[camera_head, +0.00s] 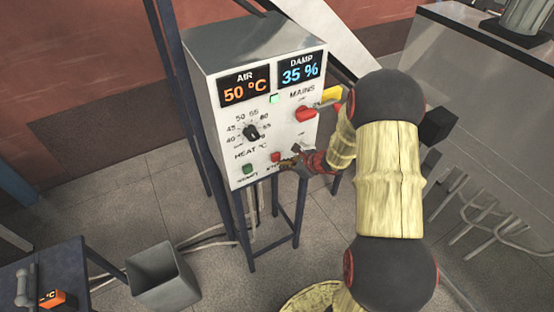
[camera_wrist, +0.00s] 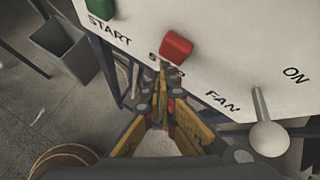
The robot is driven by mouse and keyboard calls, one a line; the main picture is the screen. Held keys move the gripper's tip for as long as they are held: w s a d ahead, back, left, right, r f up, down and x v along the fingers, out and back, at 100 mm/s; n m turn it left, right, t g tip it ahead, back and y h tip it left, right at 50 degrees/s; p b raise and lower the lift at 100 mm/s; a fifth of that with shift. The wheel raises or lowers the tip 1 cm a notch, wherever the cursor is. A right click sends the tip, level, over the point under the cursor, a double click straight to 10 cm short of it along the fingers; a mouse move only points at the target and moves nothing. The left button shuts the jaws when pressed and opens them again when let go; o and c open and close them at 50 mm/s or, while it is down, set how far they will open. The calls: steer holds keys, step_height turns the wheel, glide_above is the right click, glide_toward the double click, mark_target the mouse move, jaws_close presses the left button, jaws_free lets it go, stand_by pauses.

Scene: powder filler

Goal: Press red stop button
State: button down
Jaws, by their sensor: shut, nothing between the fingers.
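The red stop button (camera_head: 276,157) sits low on the front of a pale control box (camera_head: 215,100). In the wrist view the red button (camera_wrist: 176,46) is a raised square above the partly covered STOP label. My gripper (camera_head: 288,163) is shut and empty, just right of the button in the head view. In the wrist view my fingertips (camera_wrist: 163,68) lie just below the button over the label. I cannot tell whether they touch the panel or the button's edge.
A green start button (camera_head: 249,168) is left of the red one. A fan toggle (camera_wrist: 265,125) stands out to the right. Above are a black heat dial (camera_head: 251,132) and a red mains switch (camera_head: 306,113). A grey bin (camera_head: 160,275) stands on the floor.

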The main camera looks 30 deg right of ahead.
steer(key=shift+w, duration=0.15)
steer(key=shift+w, duration=0.25)
steer(key=shift+w+b, duration=0.4)
steer(key=shift+w, duration=0.15)
stand_by(1.1)
steer(key=shift+s, duration=0.1)
steer(key=shift+s+b, duration=0.45)
steer(key=shift+s, duration=0.4)
steer(key=s+b, duration=0.1)
steer(key=s, duration=0.4)
stand_by(0.4)
stand_by(0.7)
